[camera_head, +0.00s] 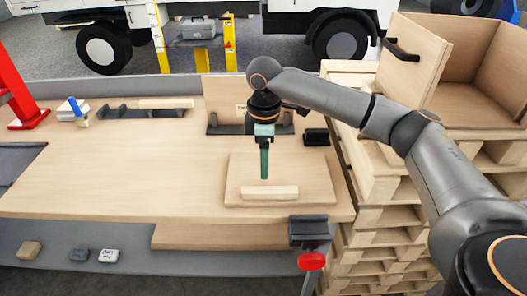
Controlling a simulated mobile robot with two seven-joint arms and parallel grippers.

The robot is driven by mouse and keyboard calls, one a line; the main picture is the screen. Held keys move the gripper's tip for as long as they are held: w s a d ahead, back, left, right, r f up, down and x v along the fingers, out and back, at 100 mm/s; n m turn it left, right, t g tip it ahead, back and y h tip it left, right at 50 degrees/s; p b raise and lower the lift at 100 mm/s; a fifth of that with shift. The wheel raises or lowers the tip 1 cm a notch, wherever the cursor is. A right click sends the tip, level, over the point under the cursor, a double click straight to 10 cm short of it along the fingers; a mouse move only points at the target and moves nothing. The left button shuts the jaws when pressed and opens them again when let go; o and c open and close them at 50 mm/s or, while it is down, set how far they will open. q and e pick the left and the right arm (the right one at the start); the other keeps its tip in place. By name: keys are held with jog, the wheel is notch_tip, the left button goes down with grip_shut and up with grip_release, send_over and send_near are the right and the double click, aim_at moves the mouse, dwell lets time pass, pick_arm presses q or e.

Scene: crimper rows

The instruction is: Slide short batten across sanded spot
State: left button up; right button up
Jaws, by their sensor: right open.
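A short pale batten (270,192) lies flat near the front edge of a square wooden board (240,168) on the right part of the workbench. My right gripper (264,176) points down over this board, just behind the batten in the picture. Its greenish fingers overlap almost edge-on; it is open, and nothing shows between them. I cannot tell whether the fingertips touch the board. I cannot make out a separate sanded spot on the wood. My left gripper is not in view.
A dark clamp (308,232) with a red knob sits at the bench's front right edge. Dark racks and another batten (165,104) lie at the back. Pallets (385,220) are stacked on the right, carrying a wooden box (480,68). The bench's middle left (110,170) is clear.

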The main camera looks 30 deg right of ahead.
aim_at(264, 189)
notch_tip(264, 189, down, 10)
jog(key=shift+r, duration=0.1)
dwell(0.4)
grip_shut()
dwell(0.4)
jog(key=shift+w, duration=0.1)
